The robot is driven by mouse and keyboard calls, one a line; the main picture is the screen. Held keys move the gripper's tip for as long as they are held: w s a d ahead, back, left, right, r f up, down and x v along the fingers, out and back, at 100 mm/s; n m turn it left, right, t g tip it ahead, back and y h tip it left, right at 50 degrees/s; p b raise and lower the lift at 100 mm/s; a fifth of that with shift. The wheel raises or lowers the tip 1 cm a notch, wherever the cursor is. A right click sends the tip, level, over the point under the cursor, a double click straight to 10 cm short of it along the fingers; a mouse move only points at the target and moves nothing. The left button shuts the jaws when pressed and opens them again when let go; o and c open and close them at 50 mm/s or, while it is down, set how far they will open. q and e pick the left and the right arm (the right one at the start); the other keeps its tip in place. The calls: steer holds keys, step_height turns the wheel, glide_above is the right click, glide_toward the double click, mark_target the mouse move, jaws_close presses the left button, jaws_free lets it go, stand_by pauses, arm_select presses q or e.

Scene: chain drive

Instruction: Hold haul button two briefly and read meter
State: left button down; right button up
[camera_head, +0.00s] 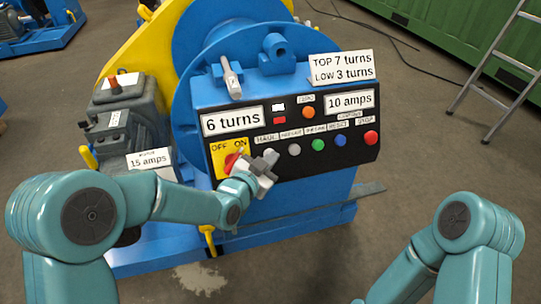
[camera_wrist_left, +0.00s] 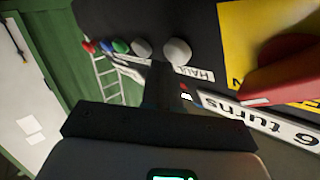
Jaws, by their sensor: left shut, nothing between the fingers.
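The black control panel (camera_head: 350,155) faces me on the blue machine. Its HAUL label (camera_head: 267,138) shows above my left gripper (camera_head: 268,160), which hides most of the button there. In the left wrist view the white haul button (camera_wrist_left: 177,51) shows beside its HAUL label (camera_wrist_left: 195,74). The shut, empty left gripper is close in front of that button; I cannot tell whether it touches. A plate reads "10 amps" (camera_head: 349,101), another "6 turns" (camera_head: 232,121). My right gripper is out of view.
Left of the haul button is a red switch handle (camera_head: 232,162) on a yellow OFF/ON plate (camera_head: 220,152). To the right are grey (camera_head: 294,149), green (camera_head: 318,145), blue (camera_head: 339,142) and red (camera_head: 371,138) buttons. A motor plate reads "15 amps" (camera_head: 150,161).

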arm_select(q)
steer(key=shift+w+a+f+b, duration=0.15)
steer(key=shift+w+f+b, duration=0.15)
steer(key=shift+w+b, duration=0.15)
stand_by(0.5)
steer(key=shift+s+r, duration=0.1)
stand_by(3.3)
steer(key=shift+s+d+r, duration=0.25)
steer(key=shift+s+r, duration=0.1)
steer(key=shift+s, duration=0.35)
steer(key=s, duration=0.1)
steer(key=s+d+r, duration=0.1)
steer(key=s, duration=0.1)
steer(key=s+r, duration=0.1)
steer(key=shift+s+d+r+b, duration=0.1)
steer(key=shift+s+d+b, duration=0.1)
steer(key=shift+b, duration=0.1)
